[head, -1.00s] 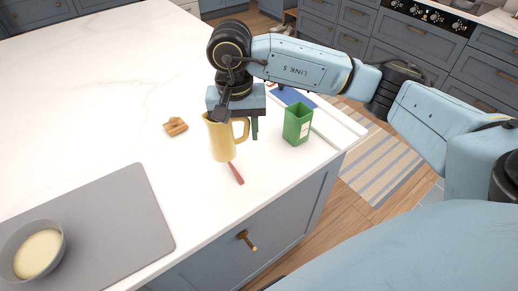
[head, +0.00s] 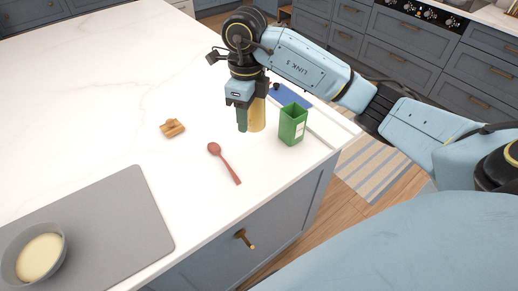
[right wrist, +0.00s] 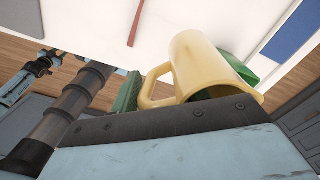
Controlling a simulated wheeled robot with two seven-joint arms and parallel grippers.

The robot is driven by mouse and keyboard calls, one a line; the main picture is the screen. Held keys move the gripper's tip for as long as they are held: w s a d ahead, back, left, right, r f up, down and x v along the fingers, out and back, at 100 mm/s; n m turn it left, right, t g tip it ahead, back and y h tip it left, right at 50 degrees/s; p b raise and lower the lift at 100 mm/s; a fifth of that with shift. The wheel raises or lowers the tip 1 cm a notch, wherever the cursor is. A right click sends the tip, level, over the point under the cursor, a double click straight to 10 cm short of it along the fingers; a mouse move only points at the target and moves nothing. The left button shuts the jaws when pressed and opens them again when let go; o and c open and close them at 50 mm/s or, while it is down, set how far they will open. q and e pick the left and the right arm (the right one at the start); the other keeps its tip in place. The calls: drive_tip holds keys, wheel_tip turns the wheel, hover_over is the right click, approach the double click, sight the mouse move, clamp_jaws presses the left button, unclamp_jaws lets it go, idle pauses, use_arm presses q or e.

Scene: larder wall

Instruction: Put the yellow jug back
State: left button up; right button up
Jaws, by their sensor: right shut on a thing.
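The yellow jug (head: 258,115) shows in the head view partly hidden behind my right gripper (head: 242,120), at the right end of the white counter. The right gripper points down and is shut on the jug. In the right wrist view the jug (right wrist: 207,65) is tilted in the picture, with its handle (right wrist: 157,90) beside a green finger (right wrist: 127,93). The exact grip is partly hidden. I cannot tell whether the jug's base touches the counter. My left gripper does not show in the head view.
A green open box (head: 292,125) stands close to the right of the jug. A red-brown spoon (head: 225,163) and a small wooden object (head: 172,128) lie in front. A grey mat (head: 120,215) with a bowl (head: 35,255) is front left. Back left is clear.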

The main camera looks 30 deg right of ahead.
drive_tip(key=f, duration=0.3)
drive_tip(key=f+m, duration=0.1)
drive_tip(key=f, duration=0.2)
drive_tip(key=f+m, duration=0.1)
drive_tip(key=f, duration=0.3)
drive_tip(key=shift+d, duration=0.3)
drive_tip(key=o, duration=1.4)
drive_tip(key=shift+f, duration=0.15)
drive_tip(key=shift+o, duration=0.2)
wheel_tip(320, 180, up, 12)
drive_tip(key=shift+d+r, duration=0.15)
drive_tip(key=shift+r, duration=0.05)
